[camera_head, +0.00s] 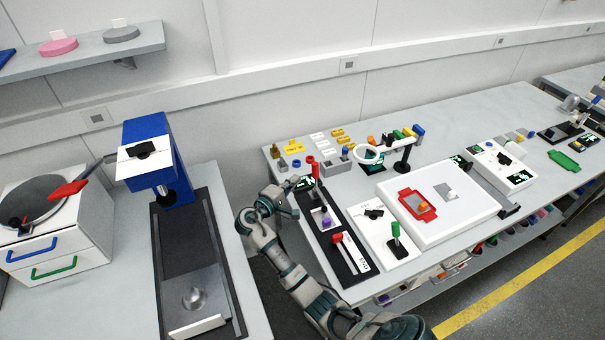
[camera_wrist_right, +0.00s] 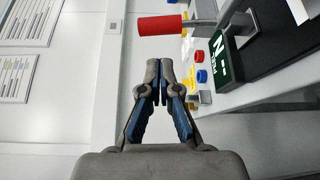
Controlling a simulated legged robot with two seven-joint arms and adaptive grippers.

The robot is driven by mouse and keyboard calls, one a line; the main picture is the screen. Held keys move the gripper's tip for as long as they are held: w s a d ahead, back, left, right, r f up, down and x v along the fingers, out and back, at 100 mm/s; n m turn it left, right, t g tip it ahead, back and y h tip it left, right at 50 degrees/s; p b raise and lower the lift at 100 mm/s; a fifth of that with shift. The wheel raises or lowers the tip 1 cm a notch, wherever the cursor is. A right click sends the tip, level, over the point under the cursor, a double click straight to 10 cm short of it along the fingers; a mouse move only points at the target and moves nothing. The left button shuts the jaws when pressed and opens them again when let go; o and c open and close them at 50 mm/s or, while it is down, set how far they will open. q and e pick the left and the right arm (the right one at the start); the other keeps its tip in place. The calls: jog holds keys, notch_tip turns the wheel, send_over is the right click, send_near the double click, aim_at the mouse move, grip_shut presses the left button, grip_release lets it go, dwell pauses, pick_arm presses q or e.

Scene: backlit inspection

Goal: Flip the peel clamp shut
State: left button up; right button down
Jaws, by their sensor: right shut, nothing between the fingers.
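My right gripper (camera_head: 284,200) is beside the left edge of a long black fixture (camera_head: 351,262) on the right-hand bench. In the right wrist view its two fingertips (camera_wrist_right: 160,68) are together and empty. A red cylindrical handle (camera_wrist_right: 160,25) on a thin metal lever stands beyond the fingertips, apart from them; I take this as the peel clamp's handle. In the head view a red-topped upright lever (camera_head: 315,170) stands at the fixture's far end, just right of my gripper. The clamp's jaw is not clear. My left gripper is not in view.
A second red-handled lever (camera_head: 337,237) and a purple piece (camera_head: 326,219) are on the same fixture. A white plate with a green handle (camera_head: 394,230) lies to its right. A gap separates this bench from the left bench with a blue press (camera_head: 152,140).

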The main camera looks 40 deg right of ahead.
jog(key=v, duration=0.5)
jog(key=shift+d, duration=0.15)
